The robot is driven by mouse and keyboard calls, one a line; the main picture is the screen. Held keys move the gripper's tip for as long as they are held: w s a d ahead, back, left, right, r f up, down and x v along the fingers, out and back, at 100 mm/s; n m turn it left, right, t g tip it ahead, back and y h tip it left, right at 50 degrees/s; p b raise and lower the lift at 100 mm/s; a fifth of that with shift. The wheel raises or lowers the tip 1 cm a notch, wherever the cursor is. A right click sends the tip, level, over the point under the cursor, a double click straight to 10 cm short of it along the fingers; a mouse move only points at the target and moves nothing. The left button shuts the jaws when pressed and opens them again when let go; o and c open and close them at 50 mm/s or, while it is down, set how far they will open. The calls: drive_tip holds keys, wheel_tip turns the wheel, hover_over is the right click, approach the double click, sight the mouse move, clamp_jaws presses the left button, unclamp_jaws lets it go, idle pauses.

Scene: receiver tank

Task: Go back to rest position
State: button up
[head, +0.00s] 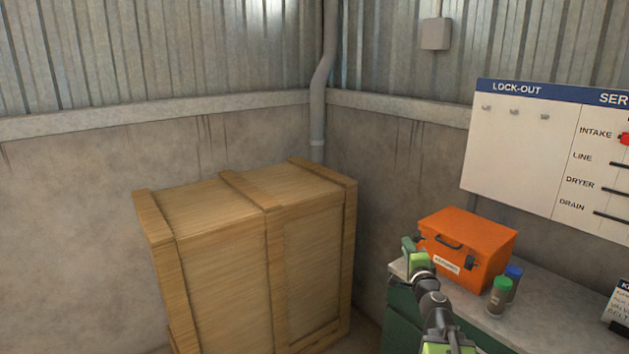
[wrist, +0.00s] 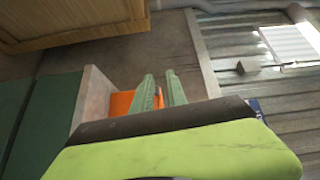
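My gripper (head: 408,246) shows in the head view at the end of my arm, in front of the left end of the orange toolbox. In the wrist view, its two green fingers (wrist: 161,88) stand apart with a narrow gap between them. I see nothing held in the gap. The orange toolbox (head: 478,243) sits shut on the bench, and part of it shows behind the fingers in the wrist view (wrist: 121,103). I cannot tell whether the fingers touch it.
A large wooden crate (head: 220,270) stands left of the bench (head: 545,318). A green-capped jar (head: 499,297) and a blue-capped jar (head: 514,281) stand before the toolbox. A lock-out board (head: 520,150) hangs on the right wall. The space above the crate is clear.

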drive_tip(key=a+f+n+g+y, duration=0.25)
drive_tip(key=a+n+y, duration=0.4)
drive_tip(key=a, duration=0.75)
drive_tip(key=s+a+f+n+g+p, duration=0.1)
drive_tip(key=s+a+f+n+g, duration=0.5)
drive_tip(key=a+f+n, duration=0.3)
drive_tip(key=s+d+f+n+g+h, duration=0.1)
drive_tip(key=s+d+f+g+h, duration=0.2)
drive_tip(key=s, duration=0.5)
drive_tip(key=s+d+f+g+h, duration=0.3)
drive_tip(key=s+d+f+g, duration=0.3)
drive_tip(key=s+f, duration=0.2)
drive_tip(key=shift+s+n, duration=0.2)
drive_tip(key=shift+n, duration=0.15)
drive_tip(key=shift+g, duration=0.25)
